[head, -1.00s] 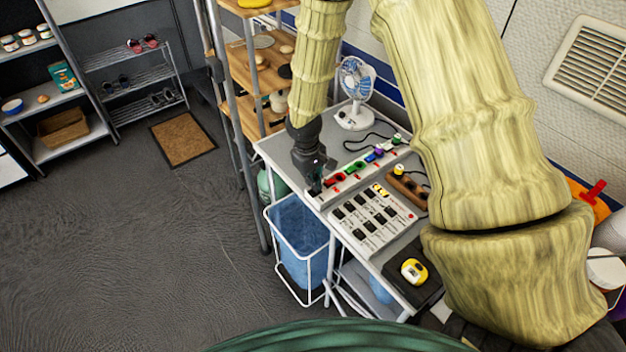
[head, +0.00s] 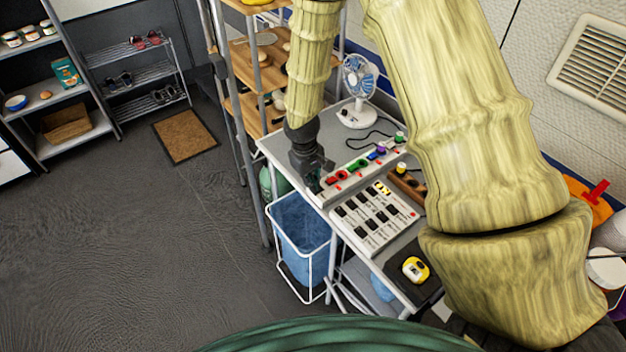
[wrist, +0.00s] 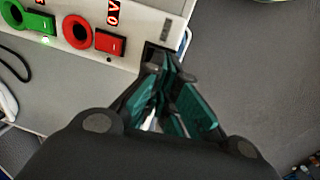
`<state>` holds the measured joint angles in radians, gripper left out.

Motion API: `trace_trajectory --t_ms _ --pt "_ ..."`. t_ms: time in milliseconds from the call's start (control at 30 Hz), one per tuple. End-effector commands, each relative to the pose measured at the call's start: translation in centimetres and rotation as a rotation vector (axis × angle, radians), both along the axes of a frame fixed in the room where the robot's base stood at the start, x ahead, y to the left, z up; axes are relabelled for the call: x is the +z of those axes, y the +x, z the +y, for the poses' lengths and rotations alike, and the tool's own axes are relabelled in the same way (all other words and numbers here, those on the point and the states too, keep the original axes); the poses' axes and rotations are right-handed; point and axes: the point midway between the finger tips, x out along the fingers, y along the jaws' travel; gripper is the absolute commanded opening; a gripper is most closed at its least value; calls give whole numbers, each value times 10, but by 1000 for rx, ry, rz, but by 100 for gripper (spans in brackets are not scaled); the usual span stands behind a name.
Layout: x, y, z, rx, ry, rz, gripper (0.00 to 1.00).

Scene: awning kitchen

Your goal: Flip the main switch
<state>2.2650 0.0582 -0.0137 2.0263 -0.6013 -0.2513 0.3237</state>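A pale power strip (head: 345,178) lies along the edge of the grey table, with red, green, blue and purple plugs or sockets in a row. In the wrist view, the strip (wrist: 140,12) shows a dark switch-like part (wrist: 149,48) at its near end, probably the main switch, partly covered by my fingertips. My gripper (head: 316,188) is over that end of the strip in the head view. In the wrist view, the fingertips of my gripper (wrist: 168,66) come together at the dark part, touching or very close. The gripper looks shut with nothing held. The switch's position cannot be told.
A panel of black switches (head: 374,217) lies beside the strip. A white fan (head: 359,90) stands behind, and a yellow tape measure (head: 415,269) lies in front. A wooden shelf (head: 262,70) stands close behind my arm.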

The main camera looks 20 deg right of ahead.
Motion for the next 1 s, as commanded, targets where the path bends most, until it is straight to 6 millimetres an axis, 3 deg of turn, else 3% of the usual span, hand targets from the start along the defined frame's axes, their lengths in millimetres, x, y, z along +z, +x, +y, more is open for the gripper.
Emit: trace_trajectory --t_ms 333,1000 --pt "8 1 0 0 -1 -1 0" --pt "72 0 8 -2 2 -3 0"
